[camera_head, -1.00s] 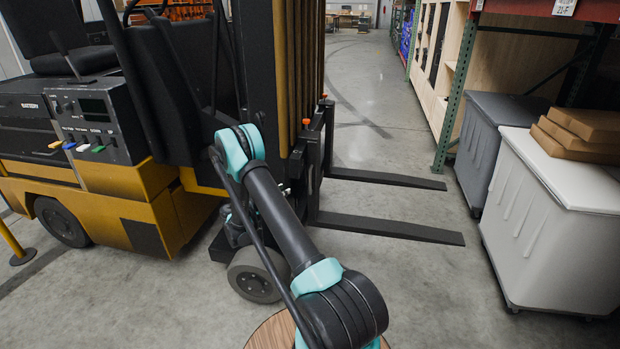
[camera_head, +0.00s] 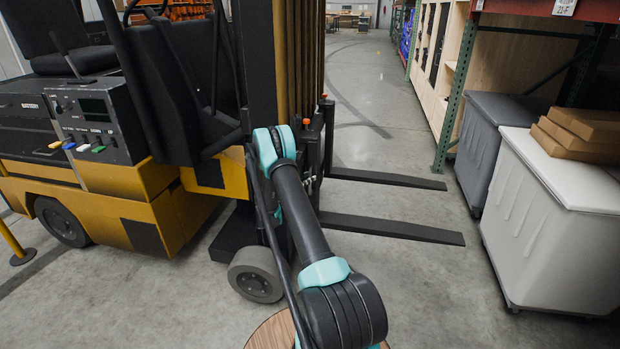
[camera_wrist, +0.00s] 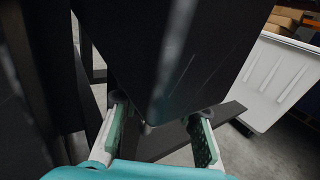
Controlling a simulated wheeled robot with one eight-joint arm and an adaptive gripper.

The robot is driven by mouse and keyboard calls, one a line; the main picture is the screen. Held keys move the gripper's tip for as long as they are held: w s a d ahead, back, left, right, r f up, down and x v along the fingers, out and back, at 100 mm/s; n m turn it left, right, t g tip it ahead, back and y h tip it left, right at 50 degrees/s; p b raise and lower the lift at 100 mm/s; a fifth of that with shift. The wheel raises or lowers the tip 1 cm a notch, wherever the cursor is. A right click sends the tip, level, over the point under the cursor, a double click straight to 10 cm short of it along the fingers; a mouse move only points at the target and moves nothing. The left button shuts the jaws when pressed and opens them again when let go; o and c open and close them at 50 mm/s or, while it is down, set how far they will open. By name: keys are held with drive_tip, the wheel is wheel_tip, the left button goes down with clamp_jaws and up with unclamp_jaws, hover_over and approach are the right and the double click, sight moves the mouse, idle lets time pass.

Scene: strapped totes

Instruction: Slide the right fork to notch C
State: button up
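A yellow forklift (camera_head: 150,185) stands on the left with two dark forks pointing right. The nearer fork (camera_head: 400,228), on the truck's right side, lies below the farther fork (camera_head: 385,178) in the head view. In the head view my arm hides part of the carriage (camera_head: 318,140), and my gripper is not visible there. In the wrist view my gripper (camera_wrist: 165,108) has its two fingers well apart. A large dark upright part (camera_wrist: 190,50) reaches down between them; I cannot tell whether they touch it. A dark flat bar (camera_wrist: 200,122) runs behind the fingers. Notch marks are not readable.
A white tote (camera_head: 555,220) with brown boxes (camera_head: 580,125) and a grey tote (camera_head: 490,130) stand right of the fork tips. A green rack post (camera_head: 455,95) is behind them. The floor (camera_head: 390,290) in front of the forks is clear.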

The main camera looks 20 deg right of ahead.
drive_tip(key=shift+x, duration=0.95)
clamp_jaws()
